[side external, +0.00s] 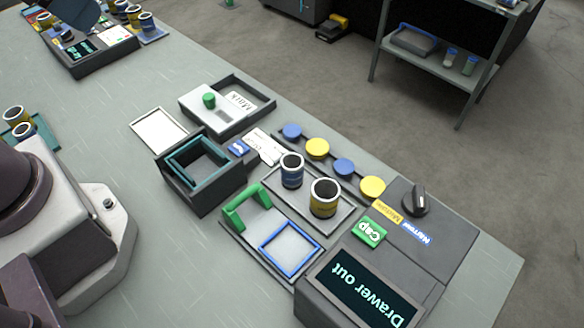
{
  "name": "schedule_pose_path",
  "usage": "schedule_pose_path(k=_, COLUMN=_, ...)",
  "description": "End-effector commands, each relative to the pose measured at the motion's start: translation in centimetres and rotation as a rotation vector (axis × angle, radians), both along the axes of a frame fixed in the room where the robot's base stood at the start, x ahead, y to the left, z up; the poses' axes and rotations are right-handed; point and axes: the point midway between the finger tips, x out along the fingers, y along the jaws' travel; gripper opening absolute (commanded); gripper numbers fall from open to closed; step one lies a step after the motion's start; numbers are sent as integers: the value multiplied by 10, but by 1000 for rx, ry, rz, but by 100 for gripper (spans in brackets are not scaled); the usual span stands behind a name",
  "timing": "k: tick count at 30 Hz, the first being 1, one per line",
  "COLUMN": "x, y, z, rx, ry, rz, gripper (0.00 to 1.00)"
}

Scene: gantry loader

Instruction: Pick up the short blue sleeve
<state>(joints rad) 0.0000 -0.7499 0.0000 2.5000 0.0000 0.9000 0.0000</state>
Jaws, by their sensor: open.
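A blue sleeve (291,172) with a pale rim stands upright on a grey tray (341,222) near the middle of the side external view. A wider yellow sleeve (323,199) with a dark band stands on the same tray, to its right and nearer the camera. I cannot tell from this view which blue sleeve counts as short. My gripper is not in view.
A dark square box (199,178) stands left of the tray. A green handle (246,207) and blue square frame (290,249) are in front. Blue and yellow caps (317,148) line the back. A console (365,290) reads "Drawer out". The bench's left-middle is clear.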

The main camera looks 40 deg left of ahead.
Motion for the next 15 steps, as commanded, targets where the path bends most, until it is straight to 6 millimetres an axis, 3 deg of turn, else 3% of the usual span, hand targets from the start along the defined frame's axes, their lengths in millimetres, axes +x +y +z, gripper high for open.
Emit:
schedule_pose_path(k=6, x=0, y=-2, z=-1, rx=0, ry=4, rz=-9, gripper=74)
schedule_pose_path(k=10, x=5, y=-9, z=-16, rx=4, ry=83, rz=-43, gripper=74)
schedule_pose_path(k=15, x=32, y=-30, z=-40, rx=33, ry=240, rz=-144, gripper=74)
